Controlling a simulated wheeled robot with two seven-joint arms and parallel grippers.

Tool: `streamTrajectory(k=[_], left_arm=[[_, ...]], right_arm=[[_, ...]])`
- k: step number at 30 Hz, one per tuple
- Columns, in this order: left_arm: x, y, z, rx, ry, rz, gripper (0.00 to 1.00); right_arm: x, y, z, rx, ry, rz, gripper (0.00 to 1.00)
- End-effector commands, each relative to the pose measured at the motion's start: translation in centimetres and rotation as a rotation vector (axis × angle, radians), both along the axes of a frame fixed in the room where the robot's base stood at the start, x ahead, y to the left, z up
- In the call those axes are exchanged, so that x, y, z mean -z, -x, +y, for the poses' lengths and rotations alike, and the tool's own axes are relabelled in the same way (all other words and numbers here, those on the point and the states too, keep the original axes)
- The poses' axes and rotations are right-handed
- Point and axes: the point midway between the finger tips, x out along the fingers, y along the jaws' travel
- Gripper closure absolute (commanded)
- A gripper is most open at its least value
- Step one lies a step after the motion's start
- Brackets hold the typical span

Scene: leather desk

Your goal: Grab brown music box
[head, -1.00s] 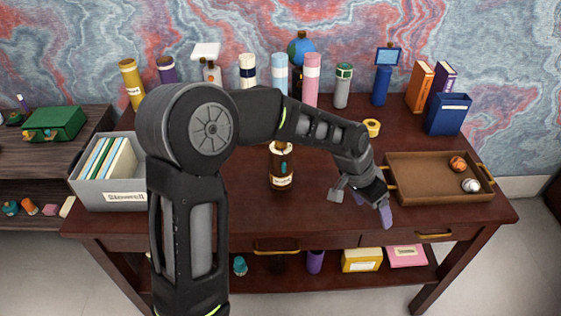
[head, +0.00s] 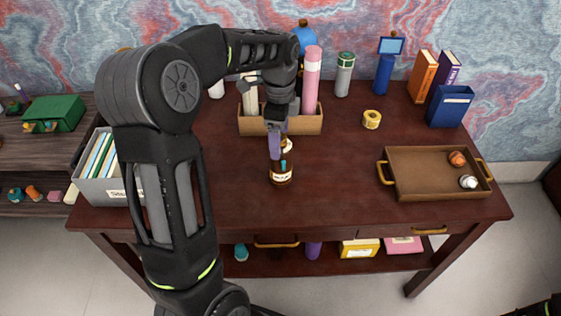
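I cannot make out anything that is surely a brown music box. A dark brown bottle (head: 281,178) with a cream label stands upright near the middle of the desk. A tan open holder (head: 309,125) with tall cylinders stands behind, partly hidden by my arm. My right gripper is not in view.
A brown tray (head: 414,188) with two small round items is at the right. A yellow tape roll (head: 371,120) and a blue box (head: 450,107) are behind it. A grey file box (head: 103,190) is at the left, a green box (head: 54,113) on the side shelf. The desk's front middle is clear.

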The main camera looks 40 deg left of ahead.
Motion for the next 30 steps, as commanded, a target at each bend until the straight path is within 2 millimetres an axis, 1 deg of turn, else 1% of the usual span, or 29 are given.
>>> streamTrajectory(k=[6,8,16,19,23,27,30], left_arm=[[2.1,0.1,0.0,-0.001,0.002,0.004,0.21],[2.4,0.0,0.0,-0.001,0.002,0.001,0.21],[2.6,0.0,0.0,-0.001,0.001,0.0,0.21],[3.0,0.0,-0.1,-0.001,0.001,0.002,0.21],[4.5,0.1,-0.1,-0.001,0.002,0.005,0.21],[6.6,0.1,-0.1,-0.002,0.002,0.005,0.21],[7.5,0.1,0.0,-0.002,0.001,0.003,0.21]], right_arm=[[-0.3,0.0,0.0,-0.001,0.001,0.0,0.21],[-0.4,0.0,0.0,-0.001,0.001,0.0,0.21],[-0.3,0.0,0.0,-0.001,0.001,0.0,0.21],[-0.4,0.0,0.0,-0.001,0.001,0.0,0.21],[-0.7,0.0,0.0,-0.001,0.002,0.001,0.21],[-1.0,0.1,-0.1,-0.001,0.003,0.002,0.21],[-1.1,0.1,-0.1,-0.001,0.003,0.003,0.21]])
